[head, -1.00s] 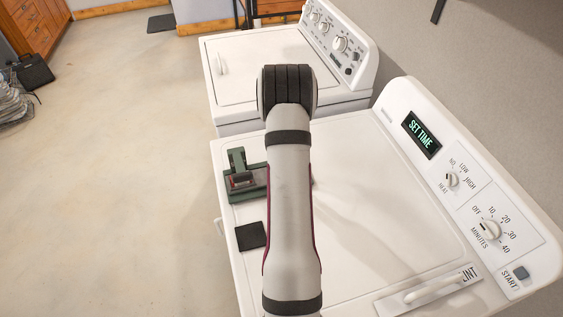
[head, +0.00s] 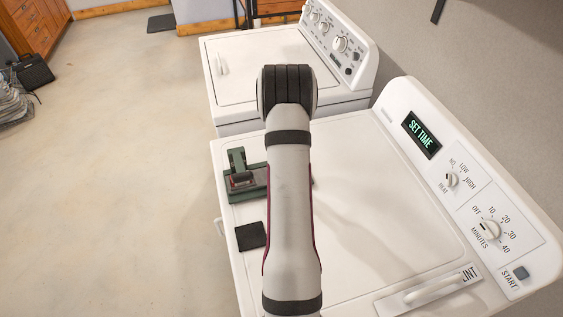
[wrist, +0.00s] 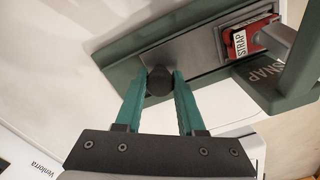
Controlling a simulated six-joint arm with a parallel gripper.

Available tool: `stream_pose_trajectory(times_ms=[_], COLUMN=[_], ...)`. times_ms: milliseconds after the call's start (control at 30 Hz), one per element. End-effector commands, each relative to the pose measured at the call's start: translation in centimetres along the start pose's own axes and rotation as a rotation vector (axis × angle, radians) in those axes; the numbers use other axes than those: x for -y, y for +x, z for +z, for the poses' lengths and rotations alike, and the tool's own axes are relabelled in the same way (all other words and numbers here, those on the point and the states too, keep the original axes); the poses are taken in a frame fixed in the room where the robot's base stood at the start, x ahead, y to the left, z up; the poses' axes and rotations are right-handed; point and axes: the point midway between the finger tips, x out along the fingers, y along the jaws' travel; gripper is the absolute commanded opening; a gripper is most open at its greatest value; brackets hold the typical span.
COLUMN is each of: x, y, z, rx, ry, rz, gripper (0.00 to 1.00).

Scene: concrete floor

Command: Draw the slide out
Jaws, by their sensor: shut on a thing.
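A green fixture (head: 234,160) sits on the near white machine, left of my arm in the head view. In the wrist view its green frame (wrist: 130,68) holds a grey metal slide plate (wrist: 190,55). A dark round knob (wrist: 160,82) stands on the plate's near end. A red block (wrist: 246,38) marked STRAP sits farther along, beside a green upright part (wrist: 285,85) marked SNAP. My gripper (wrist: 161,88) has its two green fingers closed on either side of the knob. In the head view my arm hides the gripper and knob.
A flat black square (head: 251,235) lies on the white machine top (head: 375,200) near the fixture. A control panel (head: 470,190) rises at the right. A second white machine (head: 260,65) stands behind.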

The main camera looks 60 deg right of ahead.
Motion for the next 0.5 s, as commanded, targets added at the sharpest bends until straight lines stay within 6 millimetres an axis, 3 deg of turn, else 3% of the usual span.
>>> stream_pose_trajectory(times_ms=[400,500], x=[0.0,-0.88], y=[-0.07,-0.03], z=[-0.04,-0.58], rx=[-0.001,-0.001], ry=[0.001,0.003], rz=[-0.001,0.0], gripper=[0.0,0.0])
